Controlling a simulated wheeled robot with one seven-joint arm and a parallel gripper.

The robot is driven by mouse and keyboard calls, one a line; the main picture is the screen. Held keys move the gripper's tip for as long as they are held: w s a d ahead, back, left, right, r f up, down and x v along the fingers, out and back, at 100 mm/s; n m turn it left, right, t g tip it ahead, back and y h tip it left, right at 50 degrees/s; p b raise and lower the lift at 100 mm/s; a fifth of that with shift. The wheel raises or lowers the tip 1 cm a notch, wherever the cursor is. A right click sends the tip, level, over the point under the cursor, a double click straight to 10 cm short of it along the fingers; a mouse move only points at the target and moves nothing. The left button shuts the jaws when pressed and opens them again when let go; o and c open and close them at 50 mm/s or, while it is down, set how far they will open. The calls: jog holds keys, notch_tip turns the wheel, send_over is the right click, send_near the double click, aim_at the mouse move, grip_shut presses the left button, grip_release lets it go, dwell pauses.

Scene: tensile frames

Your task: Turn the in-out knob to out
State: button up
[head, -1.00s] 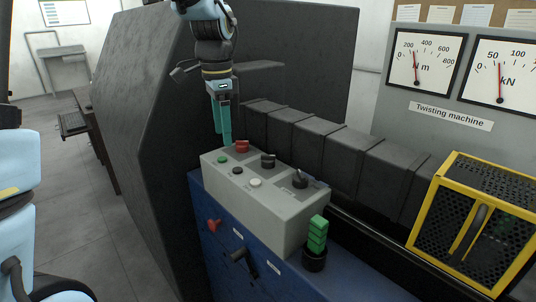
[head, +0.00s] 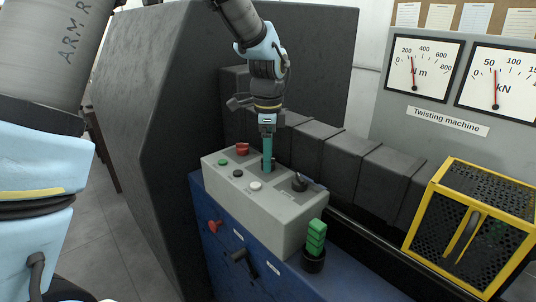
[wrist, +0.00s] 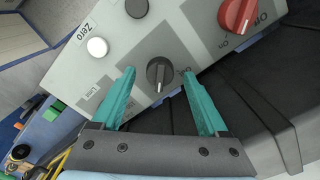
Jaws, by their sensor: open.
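A black round knob with a raised grip bar (wrist: 160,73) sits on the sloped grey control box (head: 285,225). In the wrist view, small print beside it seems to read "Out", but it is partly unclear. My gripper (wrist: 158,72) is open, its two teal fingers on either side of this knob with a gap on both sides. In the head view my gripper (head: 267,168) points down at the middle of the box's top and largely hides the knob. I cannot tell whether the fingertips reach down to the knob's height.
A red knob (head: 242,149), another black knob (head: 299,182), and green, black and white buttons (head: 255,186) share the box. Dark machine housings (head: 350,160) lie behind; a yellow cage (head: 465,225) is at right.

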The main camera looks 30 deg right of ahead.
jog(key=shift+f, duration=0.45)
grip_shut()
dwell(0.4)
